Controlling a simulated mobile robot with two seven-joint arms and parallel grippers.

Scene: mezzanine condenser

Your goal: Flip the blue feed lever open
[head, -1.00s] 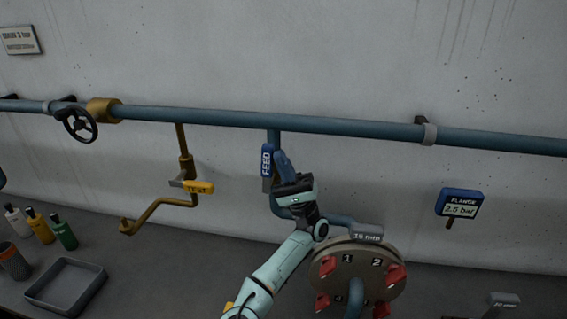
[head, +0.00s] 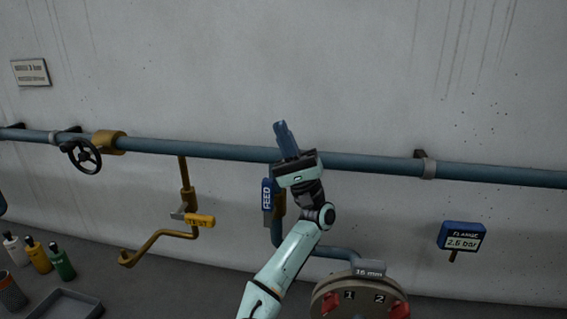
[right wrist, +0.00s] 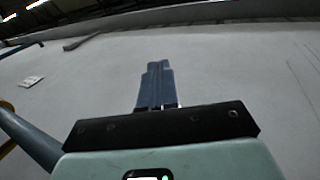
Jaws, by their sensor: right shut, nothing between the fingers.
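The blue feed lever (head: 267,194), labelled FEED, stands upright along the vertical drop pipe below the long wall pipe in the head view. Part of its valve is hidden behind my right wrist. My right gripper (head: 281,126) is just right of the lever and higher, its fingers pointing up across the wall pipe. Its blue fingers are together and empty; they also show shut in the right wrist view (right wrist: 157,85). The gripper appears apart from the lever. The lever is not seen in the right wrist view. My left gripper is not in view.
A long blue pipe (head: 365,162) runs across the wall. A yellow TEST lever (head: 200,220) and a black handwheel (head: 82,156) are to the left. A round flange plate (head: 362,297) with red knobs is lower right, near a FLANGE gauge (head: 462,237). Bottles stand lower left.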

